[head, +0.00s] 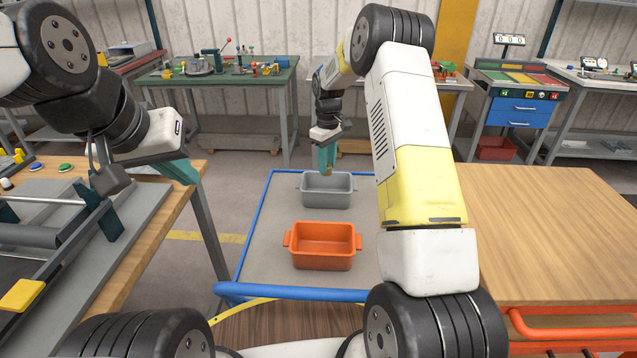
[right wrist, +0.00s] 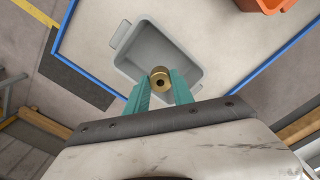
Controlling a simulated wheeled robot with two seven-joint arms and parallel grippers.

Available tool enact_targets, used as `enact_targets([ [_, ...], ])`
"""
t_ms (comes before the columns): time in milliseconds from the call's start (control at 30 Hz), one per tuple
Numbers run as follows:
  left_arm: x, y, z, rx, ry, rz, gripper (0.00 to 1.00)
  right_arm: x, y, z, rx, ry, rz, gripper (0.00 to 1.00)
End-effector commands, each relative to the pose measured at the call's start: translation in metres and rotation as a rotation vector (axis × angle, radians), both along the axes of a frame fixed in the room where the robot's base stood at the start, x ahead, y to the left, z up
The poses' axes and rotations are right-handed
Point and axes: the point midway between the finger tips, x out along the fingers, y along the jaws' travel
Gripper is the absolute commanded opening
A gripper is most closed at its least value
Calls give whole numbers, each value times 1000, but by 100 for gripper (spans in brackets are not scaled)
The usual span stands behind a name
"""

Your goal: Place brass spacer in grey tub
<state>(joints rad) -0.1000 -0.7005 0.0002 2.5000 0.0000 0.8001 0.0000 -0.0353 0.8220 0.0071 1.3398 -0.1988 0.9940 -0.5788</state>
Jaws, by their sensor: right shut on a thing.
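The brass spacer (right wrist: 160,78) is a short gold ring with a dark hole, gripped between the teal fingertips of my right gripper (right wrist: 161,88). In the head view my right gripper (head: 325,160) points down above the back of the grey tub (head: 327,201). In the right wrist view the grey tub (right wrist: 148,45) lies below the spacer and looks empty where it shows. The fingers and wrist hide its near part. My left gripper (head: 180,171) is at the left above the workbench edge, its finger opening not clear.
An orange tub (head: 323,262) stands in front of the grey tub on the same blue-edged cart top (head: 262,232). A wooden table (head: 550,225) is at the right. A workbench with a bending machine (head: 75,235) is at the left.

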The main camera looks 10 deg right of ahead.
Motion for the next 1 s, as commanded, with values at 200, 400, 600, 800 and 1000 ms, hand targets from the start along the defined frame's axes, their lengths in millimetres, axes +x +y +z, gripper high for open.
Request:
enact_targets([
  [200, 0, 0, 0, 0, 0, 0, 0, 2, 0, -41, 0, 4, 15, 0],
  [400, 0, 0, 0, 0, 0, 0, 0, 2, 0, -61, 0, 1, 14, 0],
  [600, 0, 0, 0, 0, 0, 0, 0, 1, 0, -84, -1, 4, 13, 0],
  [800, 0, 0, 0, 0, 0, 0, 0, 2, 0, -98, 0, 0, 13, 0],
  [1000, 0, 0, 0, 0, 0, 0, 0, 2, 0, -99, 0, 0, 13, 0],
])
